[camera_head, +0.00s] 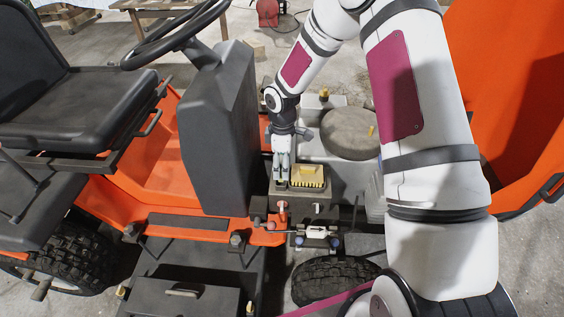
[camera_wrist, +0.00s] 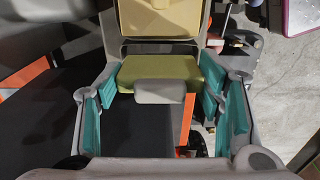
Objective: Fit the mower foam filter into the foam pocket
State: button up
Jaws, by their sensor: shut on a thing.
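My gripper (camera_head: 283,178) points down over the dark filter box (camera_head: 313,206) beside the steering column. In the wrist view its two fingers, with teal pads, stand left and right of an olive-green block (camera_wrist: 150,72), which I take for the foam filter. The gripper is shut on it, and its sides meet the finger ends. A light grey tab (camera_wrist: 160,92) shows at the block's near edge. A tan block (camera_wrist: 160,18) lies just beyond it, across a dark gap. In the head view a yellow ridged piece (camera_head: 311,184) sits at the box top. The pocket's inside is hidden.
The steering column cover (camera_head: 217,130) stands close on the left of my gripper. The steering wheel (camera_head: 172,35) and black seat (camera_head: 75,105) are further left. A round grey-brown part (camera_head: 350,132) is behind the box. Orange bodywork (camera_head: 510,90) rises at the right.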

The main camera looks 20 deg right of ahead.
jog(key=shift+f+b, duration=0.8)
jog(key=shift+f, duration=0.6)
jog(key=o, duration=1.1)
jog(key=shift+r, duration=0.1)
